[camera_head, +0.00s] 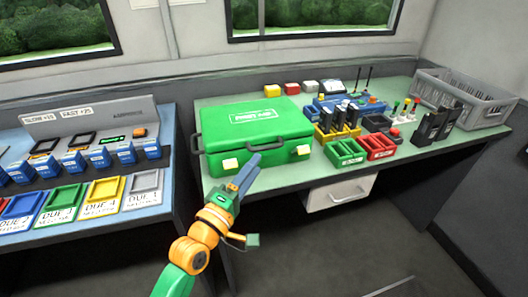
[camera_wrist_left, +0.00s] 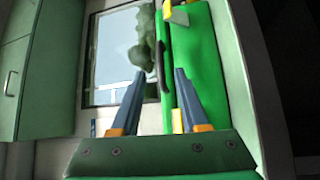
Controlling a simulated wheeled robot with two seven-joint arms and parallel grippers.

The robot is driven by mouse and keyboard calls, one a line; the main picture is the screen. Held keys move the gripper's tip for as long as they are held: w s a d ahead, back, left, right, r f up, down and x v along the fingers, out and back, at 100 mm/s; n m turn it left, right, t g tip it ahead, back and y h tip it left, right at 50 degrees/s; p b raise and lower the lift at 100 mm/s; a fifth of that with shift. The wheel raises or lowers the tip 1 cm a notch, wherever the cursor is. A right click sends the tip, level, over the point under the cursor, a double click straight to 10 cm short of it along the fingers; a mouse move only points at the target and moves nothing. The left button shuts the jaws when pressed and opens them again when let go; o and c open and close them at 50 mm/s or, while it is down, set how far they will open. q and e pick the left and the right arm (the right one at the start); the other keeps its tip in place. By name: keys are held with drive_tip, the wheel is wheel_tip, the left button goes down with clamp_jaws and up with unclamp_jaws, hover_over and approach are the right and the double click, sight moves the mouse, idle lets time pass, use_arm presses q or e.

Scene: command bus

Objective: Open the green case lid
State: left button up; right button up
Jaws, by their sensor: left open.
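The green case (camera_head: 255,118) stands on the left part of the green-topped desk, its lid down. It has a white label on top and two yellow latches on the front, a left one (camera_head: 230,164) and a right one (camera_head: 301,151). A dark handle (camera_head: 268,145) shows at the front between them. My left gripper (camera_head: 252,162) is at the case front, close to the handle. In the left wrist view its open fingers (camera_wrist_left: 160,72) stand on either side of the dark handle (camera_wrist_left: 161,66) and the case edge; contact cannot be told. My right gripper is not in view.
A blue desk (camera_head: 165,190) with labelled trays stands left, across a gap. A drawer (camera_head: 338,193) hangs below the desk top.

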use_arm(q)
drive_tip(key=x, duration=0.6)
drive_tip(key=shift+w, duration=0.3)
drive_tip(key=shift+f, duration=0.1)
clamp_jaws()
idle(0.9)
